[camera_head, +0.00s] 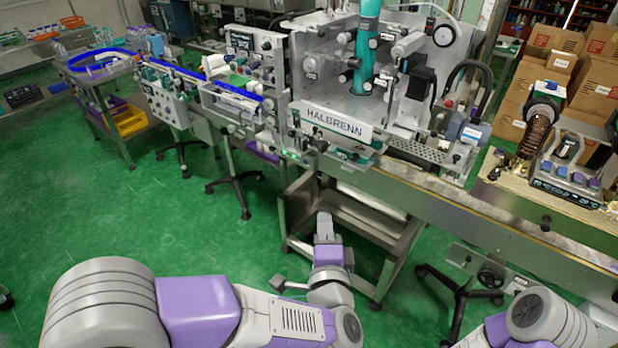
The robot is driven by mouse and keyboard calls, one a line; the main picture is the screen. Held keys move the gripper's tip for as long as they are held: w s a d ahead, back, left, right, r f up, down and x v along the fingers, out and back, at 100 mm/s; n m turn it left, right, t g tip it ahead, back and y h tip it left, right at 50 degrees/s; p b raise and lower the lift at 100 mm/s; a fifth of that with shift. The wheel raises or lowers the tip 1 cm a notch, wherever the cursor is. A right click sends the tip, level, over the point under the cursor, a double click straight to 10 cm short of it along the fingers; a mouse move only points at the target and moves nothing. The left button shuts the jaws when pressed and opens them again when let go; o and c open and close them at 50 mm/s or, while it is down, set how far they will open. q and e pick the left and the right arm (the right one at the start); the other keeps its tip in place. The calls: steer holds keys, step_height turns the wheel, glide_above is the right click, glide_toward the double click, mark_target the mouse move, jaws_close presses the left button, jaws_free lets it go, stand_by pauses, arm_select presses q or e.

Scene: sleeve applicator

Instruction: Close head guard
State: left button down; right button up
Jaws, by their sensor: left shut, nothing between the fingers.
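The sleeve applicator (345,85) stands at the top centre, with a grey back panel, a teal sleeve tube (366,45) and a white HALBRENN plate (336,122) along its front. I cannot clearly make out the head guard or whether it stands open. My left gripper (325,226) is shut and empty. In the picture it is below the plate, in front of the machine's steel frame, and apart from the machine. Part of my right arm shows at the bottom right; its gripper is not in view.
A conveyor (235,90) with blue rails runs to the left, towards a side table (95,78). Cardboard boxes (590,95) are stacked behind. Green floor (120,220) is open at left.

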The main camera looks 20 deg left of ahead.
arm_select(q)
steer(key=shift+p+x, duration=1.7)
steer(key=shift+p, duration=2.15)
glide_toward(308, 171)
steer(key=w+d, duration=0.2)
steer(key=w, duration=0.1)
steer(key=w+a, duration=0.2)
steer(key=shift+w+a, duration=0.1)
steer(key=shift+a, duration=0.25)
steer(key=shift+w+a, duration=0.2)
steer(key=shift+a, duration=0.3)
steer(key=shift+w+a, duration=0.1)
steer(key=shift+a, duration=0.05)
